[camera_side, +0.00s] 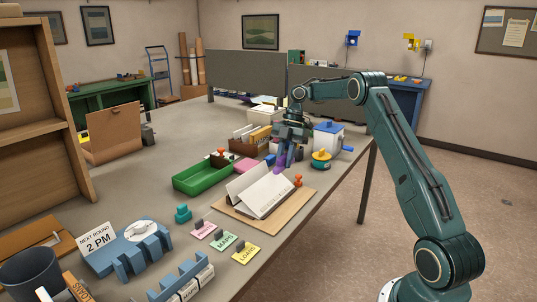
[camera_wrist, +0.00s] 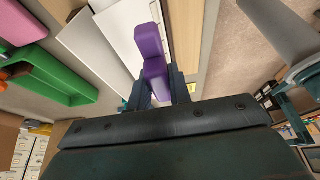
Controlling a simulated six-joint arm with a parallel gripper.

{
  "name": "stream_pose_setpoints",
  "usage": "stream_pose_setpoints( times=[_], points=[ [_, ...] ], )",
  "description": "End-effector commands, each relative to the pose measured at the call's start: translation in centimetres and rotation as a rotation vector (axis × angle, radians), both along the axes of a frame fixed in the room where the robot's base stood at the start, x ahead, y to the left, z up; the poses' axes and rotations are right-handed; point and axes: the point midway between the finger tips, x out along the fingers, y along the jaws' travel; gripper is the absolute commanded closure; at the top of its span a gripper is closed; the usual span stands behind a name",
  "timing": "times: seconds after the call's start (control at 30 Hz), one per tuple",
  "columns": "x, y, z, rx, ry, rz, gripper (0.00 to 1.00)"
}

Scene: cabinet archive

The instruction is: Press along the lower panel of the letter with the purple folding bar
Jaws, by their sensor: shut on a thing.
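The white letter (camera_side: 264,193) lies on a tan board (camera_side: 240,219). One panel (camera_side: 243,178) stands tilted up at its left, and the panel with printed lines lies flatter at the right. My gripper (camera_side: 286,148) is shut on the purple folding bar (camera_side: 280,160), beyond the far end of the letter in the side view. In the wrist view, the bar (camera_wrist: 149,42) sticks out between my fingers (camera_wrist: 161,92), with the white letter (camera_wrist: 104,30) beside and behind it. I cannot tell whether the bar touches the letter.
A green tray (camera_side: 202,175) stands left of the letter. Orange pegs (camera_side: 298,181) are near the board's right side. A yellow-and-teal round item (camera_side: 321,160) and a white-and-blue box (camera_side: 328,137) stand at the right. Pink, green and yellow label cards (camera_side: 222,241) lie in front.

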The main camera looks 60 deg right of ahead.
Motion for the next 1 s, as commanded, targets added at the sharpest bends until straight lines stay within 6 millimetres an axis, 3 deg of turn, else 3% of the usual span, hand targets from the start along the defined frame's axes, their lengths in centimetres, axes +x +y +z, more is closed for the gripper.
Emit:
stream_pose_setpoints(
  times=[0.57, 1.0],
  points=[
    [0.1, 0.0, -0.3, 0.004, -0.001, -0.001, 0.98],
    [0.0, 0.0, -2.9, 0.002, 0.002, -0.001, 0.98]
  ],
)
